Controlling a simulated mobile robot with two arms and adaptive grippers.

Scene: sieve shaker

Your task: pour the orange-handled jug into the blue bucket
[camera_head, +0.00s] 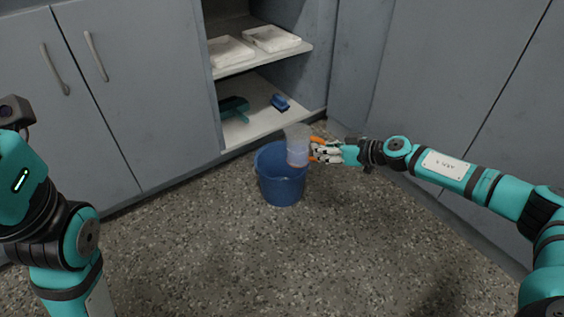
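The jug (298,150) is a pale, see-through vessel with an orange handle (318,141) on its right side. My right gripper (320,151) is at that handle and looks shut on it. The jug looks roughly upright, in front of the right part of the blue bucket's (281,190) rim in the picture. I cannot tell its exact height above the bucket or what is in it. The bucket stands upright on the floor, and the jug hides part of its opening. My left arm is at the left edge, and its gripper does not show.
An open cabinet shelf (245,128) behind the bucket holds a blue brush-like item (280,102) and a dark teal item (234,106). White trays (230,51) lie on the shelf above. Closed grey cabinet doors flank it. The speckled floor (230,255) in front is clear.

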